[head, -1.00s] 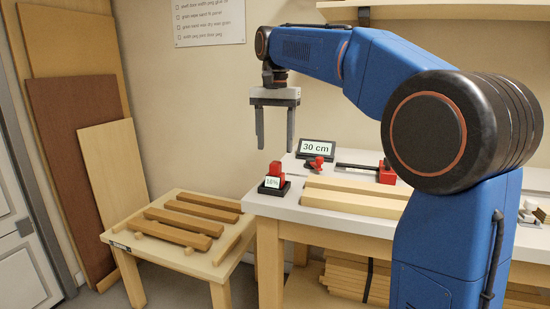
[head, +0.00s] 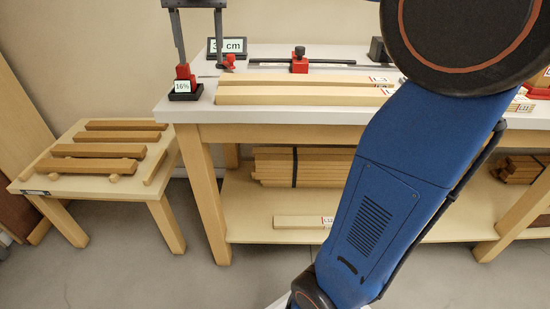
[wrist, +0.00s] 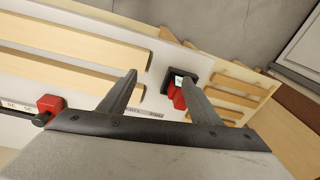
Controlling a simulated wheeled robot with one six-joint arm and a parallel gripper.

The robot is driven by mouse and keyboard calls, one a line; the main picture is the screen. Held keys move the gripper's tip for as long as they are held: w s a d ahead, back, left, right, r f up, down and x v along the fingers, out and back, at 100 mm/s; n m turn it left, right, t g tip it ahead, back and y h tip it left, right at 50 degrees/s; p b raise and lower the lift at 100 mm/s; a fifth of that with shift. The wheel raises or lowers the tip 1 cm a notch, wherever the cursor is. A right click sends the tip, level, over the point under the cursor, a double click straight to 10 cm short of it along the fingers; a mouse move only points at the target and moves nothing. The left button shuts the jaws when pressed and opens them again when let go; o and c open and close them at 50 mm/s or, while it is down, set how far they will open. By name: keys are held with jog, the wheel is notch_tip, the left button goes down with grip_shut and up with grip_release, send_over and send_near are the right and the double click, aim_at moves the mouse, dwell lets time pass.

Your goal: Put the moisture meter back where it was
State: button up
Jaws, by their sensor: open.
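The moisture meter (head: 184,72) is a small red upright piece with a white "16%" display. It stands in or on a black base at the left front corner of the white-topped bench (head: 165,108). It also shows in the wrist view (wrist: 178,98), close beside the right-hand finger, which hides part of its surroundings. My gripper (head: 201,63) is open and empty above the bench corner, its fingers pointing down near the meter. The wrist view shows both fingers apart (wrist: 159,76) with nothing held between them. I cannot tell whether a finger touches the meter.
A bar with a red clamp (head: 299,62) lies at the back. Two pale boards (head: 300,95) lie along the front. A low table (head: 100,186) with several wood strips stands left.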

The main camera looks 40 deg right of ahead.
jog(key=s+d+f+n+t, duration=0.1)
jog(key=s+d+f+n, duration=0.1)
jog(key=s+f, duration=1)
jog(key=s+d+f+n+t, duration=0.2)
jog(key=s+f+n, duration=0.1)
jog(key=s+f, duration=0.9)
notch_tip(320, 180, down, 2)
jog(key=shift+s+d+t, duration=0.15)
jog(key=shift+d+t, duration=0.05)
jog(key=shift+t, duration=0.1)
